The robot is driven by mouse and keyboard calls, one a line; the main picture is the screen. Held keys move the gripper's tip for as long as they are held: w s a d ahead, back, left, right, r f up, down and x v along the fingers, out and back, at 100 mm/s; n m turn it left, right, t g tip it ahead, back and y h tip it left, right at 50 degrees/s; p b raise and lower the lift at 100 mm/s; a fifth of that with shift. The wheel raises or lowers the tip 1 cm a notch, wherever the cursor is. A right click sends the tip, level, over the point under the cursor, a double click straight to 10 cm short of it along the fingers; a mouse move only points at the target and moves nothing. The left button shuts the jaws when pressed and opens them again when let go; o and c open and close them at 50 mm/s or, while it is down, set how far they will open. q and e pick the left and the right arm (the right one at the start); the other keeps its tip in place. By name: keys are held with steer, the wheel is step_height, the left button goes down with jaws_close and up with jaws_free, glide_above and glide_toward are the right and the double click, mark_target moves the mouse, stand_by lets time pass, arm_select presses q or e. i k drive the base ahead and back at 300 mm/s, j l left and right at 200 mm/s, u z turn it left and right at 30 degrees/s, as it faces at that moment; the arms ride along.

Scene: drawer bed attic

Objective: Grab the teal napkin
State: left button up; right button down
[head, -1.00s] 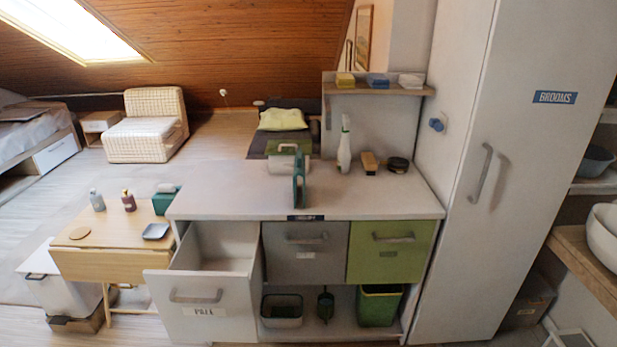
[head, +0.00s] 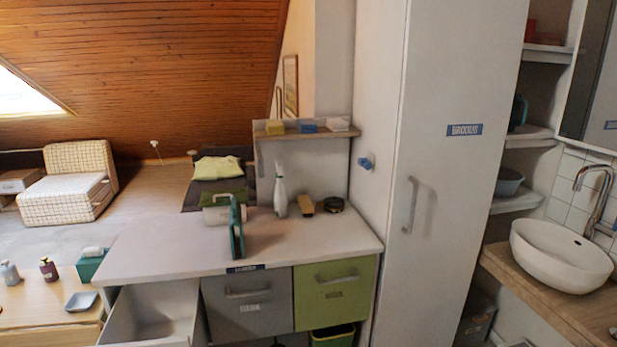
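I cannot pick out a teal napkin with certainty. A teal upright item (head: 237,228) stands on the white counter (head: 160,242); it is too small to tell what it is. A teal box (head: 91,264) with something white on top sits on the wooden table at the left. Small yellow (head: 274,127), blue (head: 307,126) and white (head: 337,124) items lie on the wall shelf above the counter. Neither of my grippers is in view.
The white drawer (head: 153,315) is open and empty where I see inside. A spray bottle (head: 280,192), a brush (head: 305,206) and a dark round tin (head: 333,204) stand at the counter's back. A tall white cabinet (head: 445,180) stands right of it, then a sink (head: 561,255).

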mark_target(235, 213)
steer(key=u, duration=1.25)
steer(key=l+z, duration=0.1)
steer(key=l, duration=0.35)
steer(key=i+l+z, duration=0.1)
steer(key=l, duration=0.35)
steer(key=l+z, duration=0.1)
steer(key=l, duration=0.35)
steer(key=i, duration=0.05)
